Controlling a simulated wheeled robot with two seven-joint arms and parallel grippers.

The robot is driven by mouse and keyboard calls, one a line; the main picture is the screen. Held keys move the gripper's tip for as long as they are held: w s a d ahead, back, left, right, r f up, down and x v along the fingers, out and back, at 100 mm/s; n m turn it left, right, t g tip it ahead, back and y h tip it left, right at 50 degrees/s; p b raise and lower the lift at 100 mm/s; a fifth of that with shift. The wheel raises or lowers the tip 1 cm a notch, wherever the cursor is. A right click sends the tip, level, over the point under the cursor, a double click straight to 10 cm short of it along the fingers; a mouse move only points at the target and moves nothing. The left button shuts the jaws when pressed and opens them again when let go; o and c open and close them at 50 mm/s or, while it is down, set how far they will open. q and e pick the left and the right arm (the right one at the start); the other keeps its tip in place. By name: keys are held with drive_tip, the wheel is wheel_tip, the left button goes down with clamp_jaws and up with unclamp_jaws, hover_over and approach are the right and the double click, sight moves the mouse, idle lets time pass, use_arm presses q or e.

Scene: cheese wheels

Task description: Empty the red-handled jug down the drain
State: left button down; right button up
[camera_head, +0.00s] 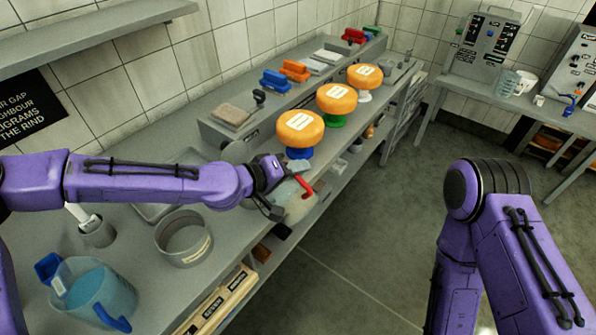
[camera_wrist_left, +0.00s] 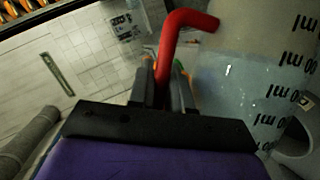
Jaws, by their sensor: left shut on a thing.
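The red-handled jug (camera_head: 297,207) is a translucent jug at the front edge of the bench, partly hidden by my left gripper (camera_head: 272,190). In the left wrist view the gripper's fingers (camera_wrist_left: 162,85) are shut on its red handle (camera_wrist_left: 185,22). The jug's clear wall (camera_wrist_left: 235,85) with black ml marks fills the right of that view. I cannot make out the drain for certain. My right arm shows at the right, its gripper out of frame.
A blue-handled jug (camera_head: 97,290) of blue liquid and a round metal pan (camera_head: 183,238) stand on the bench at left. Orange cheese wheels (camera_head: 300,127) on coloured stands line the bench. A second bench (camera_head: 497,86) carries machines at the back right. The floor (camera_head: 385,215) is clear.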

use_arm(q)
drive_tip(key=shift+w+a+r+n+b, duration=0.3)
drive_tip(key=shift+w+a+r+n, duration=0.15)
drive_tip(key=shift+a, duration=0.2)
drive_tip(key=shift+w+a+h+b, duration=0.15)
drive_tip(key=shift+h+b, duration=0.15)
drive_tip(key=shift+a+r, duration=0.15)
drive_tip(key=shift+r, duration=0.1)
idle(0.8)
drive_tip(key=shift+w+a+n+b, duration=0.15)
drive_tip(key=shift+n+b, duration=0.1)
drive_tip(key=shift+b, duration=0.05)
drive_tip(key=shift+w+a+r+h, duration=0.1)
drive_tip(key=shift+a+r+h, duration=0.05)
drive_tip(key=shift+r+h, duration=0.15)
idle(0.7)
drive_tip(key=shift+w+a+r+n+b, duration=0.1)
drive_tip(key=shift+w+a+n+b, duration=0.15)
drive_tip(key=shift+a+n+b, duration=0.15)
